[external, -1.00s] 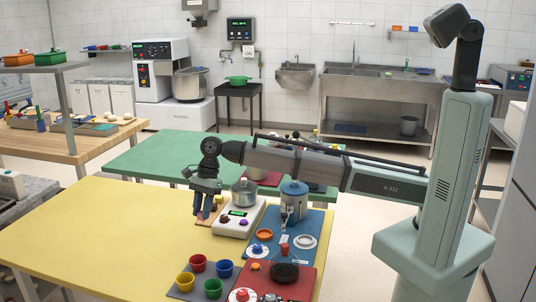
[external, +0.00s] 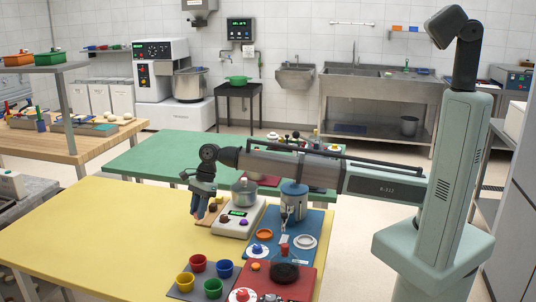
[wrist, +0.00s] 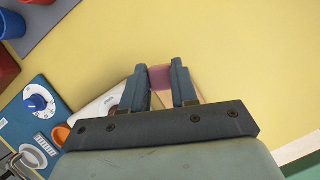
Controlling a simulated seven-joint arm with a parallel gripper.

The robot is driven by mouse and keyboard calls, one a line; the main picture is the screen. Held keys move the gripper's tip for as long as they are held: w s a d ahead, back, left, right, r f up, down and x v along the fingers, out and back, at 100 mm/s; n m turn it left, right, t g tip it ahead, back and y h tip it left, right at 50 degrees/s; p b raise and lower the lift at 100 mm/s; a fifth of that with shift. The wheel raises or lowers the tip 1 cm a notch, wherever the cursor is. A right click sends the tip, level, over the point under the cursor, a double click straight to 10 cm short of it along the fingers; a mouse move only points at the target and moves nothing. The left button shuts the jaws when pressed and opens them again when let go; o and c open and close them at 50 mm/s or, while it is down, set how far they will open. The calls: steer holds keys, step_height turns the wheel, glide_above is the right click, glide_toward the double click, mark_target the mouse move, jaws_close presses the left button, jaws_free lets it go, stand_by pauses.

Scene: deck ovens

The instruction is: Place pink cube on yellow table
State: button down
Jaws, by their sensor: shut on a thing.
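The pink cube (wrist: 161,77) is between the fingers of my gripper (wrist: 160,82) in the wrist view, with both fingers against its sides. In the external view my gripper (external: 199,216) hangs over the yellow table (external: 90,235), left of the white scale. The cube is mostly hidden by the fingers there, with a small pinkish patch at the tips. In the wrist view bare yellow tabletop (wrist: 230,50) lies beyond the cube. I cannot tell how high the cube is above the surface.
The white scale (external: 232,227) with a metal pot (external: 244,193) stands just right of my gripper. A tan board lies behind the fingers. Coloured cups (external: 198,263) stand on a grey mat at the front. The left and middle of the yellow table are clear.

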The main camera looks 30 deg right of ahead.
steer(key=shift+f, duration=2.2)
steer(key=shift+f, duration=0.15)
steer(key=c, duration=0.9)
jaws_free()
steer(key=shift+o, duration=0.2)
steer(key=v, duration=1.2)
